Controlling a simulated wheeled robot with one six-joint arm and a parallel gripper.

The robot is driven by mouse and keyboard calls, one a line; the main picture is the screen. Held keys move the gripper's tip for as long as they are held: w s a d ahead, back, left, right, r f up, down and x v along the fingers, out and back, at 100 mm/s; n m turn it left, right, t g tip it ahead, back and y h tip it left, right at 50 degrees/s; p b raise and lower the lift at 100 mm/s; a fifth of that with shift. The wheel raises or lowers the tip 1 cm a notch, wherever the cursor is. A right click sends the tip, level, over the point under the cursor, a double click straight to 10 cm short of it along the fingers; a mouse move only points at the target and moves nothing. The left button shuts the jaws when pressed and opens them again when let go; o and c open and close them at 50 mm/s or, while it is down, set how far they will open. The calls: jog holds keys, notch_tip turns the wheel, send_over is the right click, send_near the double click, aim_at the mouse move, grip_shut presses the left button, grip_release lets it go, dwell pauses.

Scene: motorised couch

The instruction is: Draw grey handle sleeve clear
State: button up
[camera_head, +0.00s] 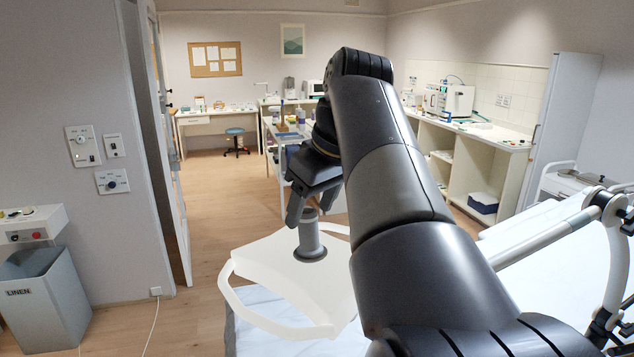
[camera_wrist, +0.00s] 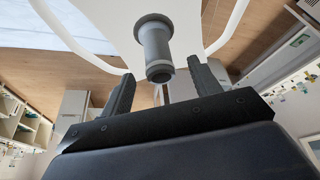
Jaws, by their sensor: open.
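The grey handle sleeve (camera_head: 309,243) is a short upright cylinder with a wide flange at its base. It stands on a white panel (camera_head: 275,262) with a curved rail around its edge. In the wrist view the sleeve (camera_wrist: 155,42) shows its flange, body and darker near end. My gripper (camera_head: 311,206) is open above the sleeve, jaws pointing down. In the wrist view its two fingers (camera_wrist: 161,70) appear on either side of the sleeve's near end, with gaps between. I cannot tell how far the fingertips overlap the sleeve.
A jointed white rail (camera_head: 545,238) and the pale couch surface (camera_head: 550,275) lie to the right. A trolley (camera_head: 283,140) stands behind my gripper. A linen bin (camera_head: 45,295) and wall switches are at left. Open wooden floor (camera_head: 205,215) lies left of the panel.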

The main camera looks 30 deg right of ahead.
jog(key=shift+x, duration=1.35)
jog(key=shift+c, duration=0.2)
jog(key=c, duration=1)
jog(key=shift+r, duration=0.15)
